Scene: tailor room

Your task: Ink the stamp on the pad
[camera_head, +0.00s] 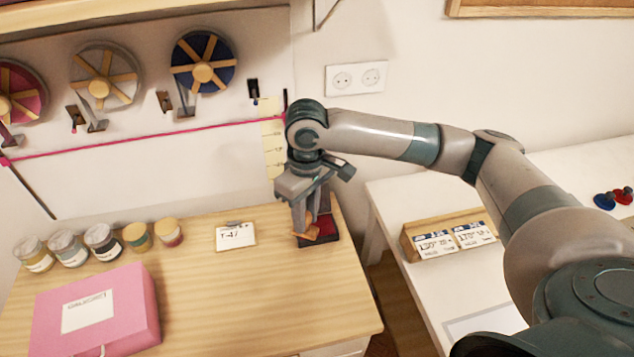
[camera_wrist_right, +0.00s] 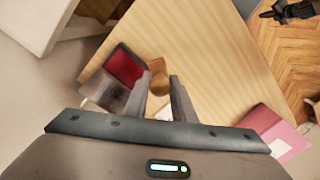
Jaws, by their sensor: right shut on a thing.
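My right gripper (camera_head: 303,228) points down over the right part of the wooden table and is shut on a small brown wooden stamp (camera_head: 311,236). The red ink pad (camera_head: 324,231) lies open beside and partly behind the stamp. In the right wrist view, the stamp (camera_wrist_right: 158,72) is at the fingertips of my right gripper (camera_wrist_right: 160,82). The red pad (camera_wrist_right: 125,67) is just left of it there. I cannot tell whether the stamp touches the pad; its underside is hidden. A dark pronged shape at that view's upper right edge may be my left gripper, too small to judge.
A small price card (camera_head: 235,236) lies left of the pad. Several jars (camera_head: 103,242) and a pink box (camera_head: 95,310) fill the table's left side. A white table (camera_head: 410,200) with a wooden card holder (camera_head: 450,235) stands right. The front middle of the wooden table is clear.

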